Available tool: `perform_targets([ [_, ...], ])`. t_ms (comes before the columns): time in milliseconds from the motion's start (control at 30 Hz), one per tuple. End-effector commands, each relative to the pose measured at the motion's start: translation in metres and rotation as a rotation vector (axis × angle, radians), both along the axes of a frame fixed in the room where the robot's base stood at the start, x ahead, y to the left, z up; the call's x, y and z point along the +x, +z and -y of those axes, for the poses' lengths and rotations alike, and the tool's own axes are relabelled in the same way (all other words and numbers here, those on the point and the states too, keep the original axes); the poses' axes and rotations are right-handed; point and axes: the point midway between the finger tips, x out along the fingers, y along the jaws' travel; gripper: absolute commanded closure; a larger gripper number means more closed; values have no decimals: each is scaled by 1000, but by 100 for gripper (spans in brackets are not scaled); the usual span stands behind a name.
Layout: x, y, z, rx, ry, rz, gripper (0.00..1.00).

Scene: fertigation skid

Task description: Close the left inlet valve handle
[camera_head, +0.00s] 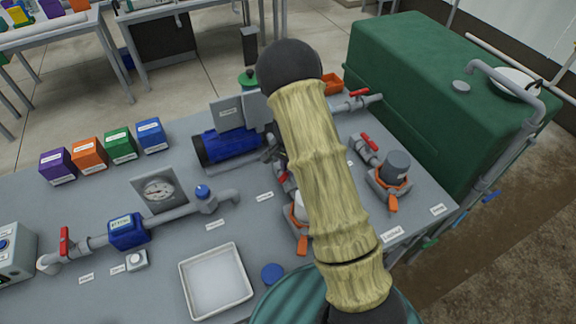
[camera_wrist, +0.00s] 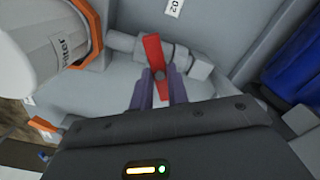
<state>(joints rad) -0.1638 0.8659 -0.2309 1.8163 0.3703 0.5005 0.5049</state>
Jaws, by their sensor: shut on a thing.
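The red valve handle (camera_wrist: 153,48) is in the middle of the wrist view, on a grey valve and pipe (camera_wrist: 198,67). The handle lies roughly crosswise to the pipe. My gripper (camera_wrist: 160,76) is shut on it, with one purple finger on each side. The white filter housing (camera_wrist: 35,45) with an orange clamp stands left of the valve in the wrist view. In the head view my arm covers most of this valve; a bit of red handle (camera_head: 282,178) shows at the arm's left edge, and my gripper is hidden.
A second inlet branch with a red handle (camera_head: 369,141) and a dark grey filter (camera_head: 396,166) stands right of my arm. The blue pump (camera_head: 228,147) is to the left. A white tray (camera_head: 217,282) lies on the skid top, and a green tank (camera_head: 445,95) stands behind right.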

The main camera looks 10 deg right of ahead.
Motion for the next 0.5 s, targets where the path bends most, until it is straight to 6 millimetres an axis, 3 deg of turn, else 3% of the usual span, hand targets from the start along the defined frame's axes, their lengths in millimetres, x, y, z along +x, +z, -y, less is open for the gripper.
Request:
perform_targets([
  [500,-1,1,-2,1,-444,-5,100],
])
